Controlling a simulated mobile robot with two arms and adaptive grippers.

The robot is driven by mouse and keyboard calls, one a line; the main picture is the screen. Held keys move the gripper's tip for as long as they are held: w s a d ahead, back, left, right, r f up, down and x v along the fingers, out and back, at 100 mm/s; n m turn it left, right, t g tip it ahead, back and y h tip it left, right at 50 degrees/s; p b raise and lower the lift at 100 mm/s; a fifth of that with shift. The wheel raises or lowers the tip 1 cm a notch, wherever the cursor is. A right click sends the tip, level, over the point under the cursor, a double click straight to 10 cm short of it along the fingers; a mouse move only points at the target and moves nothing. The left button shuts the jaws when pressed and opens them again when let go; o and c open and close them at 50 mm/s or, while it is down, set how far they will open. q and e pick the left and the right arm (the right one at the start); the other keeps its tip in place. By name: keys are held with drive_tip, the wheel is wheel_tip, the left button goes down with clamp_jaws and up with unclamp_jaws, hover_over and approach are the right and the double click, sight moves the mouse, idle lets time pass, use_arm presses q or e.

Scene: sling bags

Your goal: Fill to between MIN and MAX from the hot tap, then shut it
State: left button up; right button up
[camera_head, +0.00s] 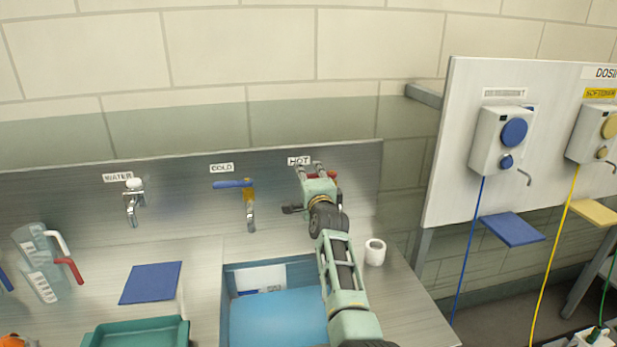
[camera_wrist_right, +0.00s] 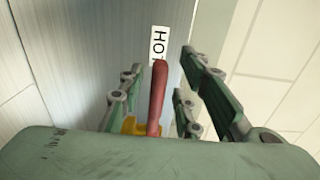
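The hot tap's red lever (camera_wrist_right: 158,92) stands between the spread fingers of my right gripper (camera_wrist_right: 155,85) in the right wrist view, with a gap on each side. In the head view my right gripper (camera_head: 311,170) is at the tap under the HOT label (camera_head: 299,161), and my arm hides most of the tap and its spout. The yellow tap body (camera_wrist_right: 130,125) shows partly. Below is a sink basin (camera_head: 226,290) with a blue surface inside and a white marked panel (camera_head: 260,279) on its back wall. I cannot read MIN or MAX. My left gripper is out of view.
The cold tap (camera_head: 249,205) with a blue lever and the water tap (camera_head: 133,205) are to the left. Clear jugs (camera_head: 38,262), a blue pad (camera_head: 151,283) and a green tray (camera_head: 137,332) are on the counter. A white cup (camera_head: 375,252) stands right of my arm.

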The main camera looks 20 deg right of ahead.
drive_tip(key=shift+s+a+f, duration=0.1)
drive_tip(key=shift+s+f, duration=0.05)
drive_tip(key=shift+s, duration=0.35)
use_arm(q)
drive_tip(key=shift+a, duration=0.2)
use_arm(e)
drive_tip(key=s, duration=0.6)
drive_tip(key=shift+s+a, duration=0.25)
drive_tip(key=shift+a, duration=0.15)
